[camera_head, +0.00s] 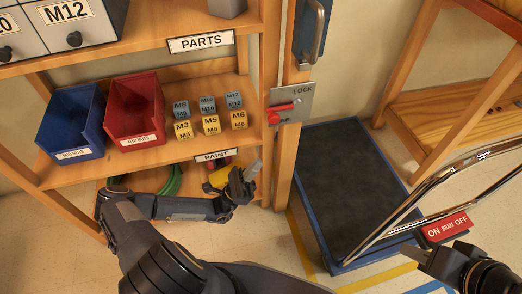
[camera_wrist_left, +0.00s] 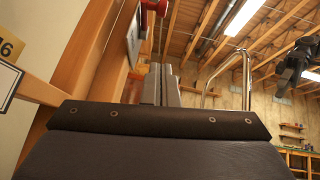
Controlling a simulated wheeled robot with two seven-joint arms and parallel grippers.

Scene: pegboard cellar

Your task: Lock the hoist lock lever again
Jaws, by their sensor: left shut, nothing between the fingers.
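The hoist lock lever (camera_head: 284,107) is red with a round knob and sits on a grey plate (camera_head: 297,98) on a wooden post. The plate reads LOCK at the top; the lower word is partly hidden and ends in "EE". The lever lies near level, its knob low at the left. In the left wrist view the red lever (camera_wrist_left: 158,7) shows at the top, beyond the fingertips. My left gripper (camera_head: 255,168) is shut and empty, below and left of the lever, apart from it; its fingers (camera_wrist_left: 160,84) show together. My right gripper (camera_head: 422,254) is at lower right; its opening is unclear.
A shelf holds a blue bin (camera_head: 72,122), a red bin (camera_head: 135,108) and several small labelled blocks close to my left arm. A dark platform with blue edges (camera_head: 345,165) lies right of the post. A chrome rail with a red brake sign (camera_head: 447,227) stands near my right gripper.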

